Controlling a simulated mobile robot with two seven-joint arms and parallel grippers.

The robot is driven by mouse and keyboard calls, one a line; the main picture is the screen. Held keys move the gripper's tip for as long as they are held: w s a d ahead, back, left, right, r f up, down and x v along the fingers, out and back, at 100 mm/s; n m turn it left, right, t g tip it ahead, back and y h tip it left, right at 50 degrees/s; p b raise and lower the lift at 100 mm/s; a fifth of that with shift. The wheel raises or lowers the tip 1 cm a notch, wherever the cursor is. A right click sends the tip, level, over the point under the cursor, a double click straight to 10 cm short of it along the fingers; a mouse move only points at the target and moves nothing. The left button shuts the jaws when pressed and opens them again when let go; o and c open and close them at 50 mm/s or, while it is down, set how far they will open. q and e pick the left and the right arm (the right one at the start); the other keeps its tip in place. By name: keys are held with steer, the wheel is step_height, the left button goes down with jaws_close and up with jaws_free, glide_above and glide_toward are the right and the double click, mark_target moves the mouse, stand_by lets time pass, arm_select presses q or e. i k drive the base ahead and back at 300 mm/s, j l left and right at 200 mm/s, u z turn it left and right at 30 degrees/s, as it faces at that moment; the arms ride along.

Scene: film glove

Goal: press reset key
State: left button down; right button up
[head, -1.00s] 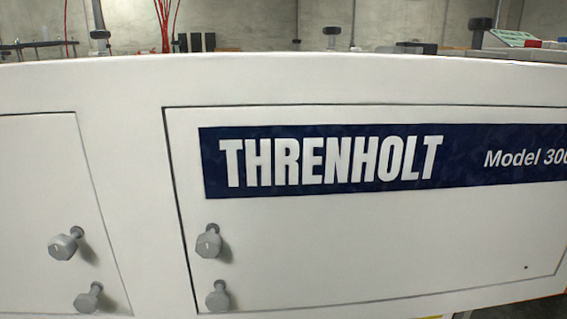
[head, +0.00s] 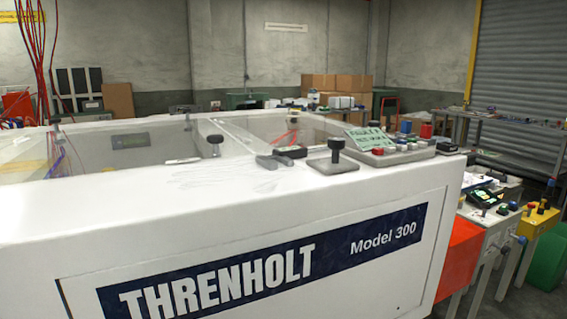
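A reset key cannot be picked out by its label at this size. A grey control panel (head: 392,156) with red, blue and other coloured buttons sits on the right end of the white machine's top, with a green card (head: 368,138) standing on it. Another button station, a yellow box (head: 537,220) with coloured knobs, stands lower at the right, beside a dark device with a lit green display (head: 484,197). Neither of my grippers shows in the head view.
The white Threnholt machine (head: 240,225) fills the foreground. A black-knobbed post on a plate (head: 335,158) and a dark handheld item (head: 291,151) lie on its top. An orange-red panel (head: 459,258) and a green block (head: 549,262) stand at the right. Cardboard boxes (head: 337,84) are behind.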

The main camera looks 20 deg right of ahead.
mark_target(377, 151)
steer(key=z, duration=1.2)
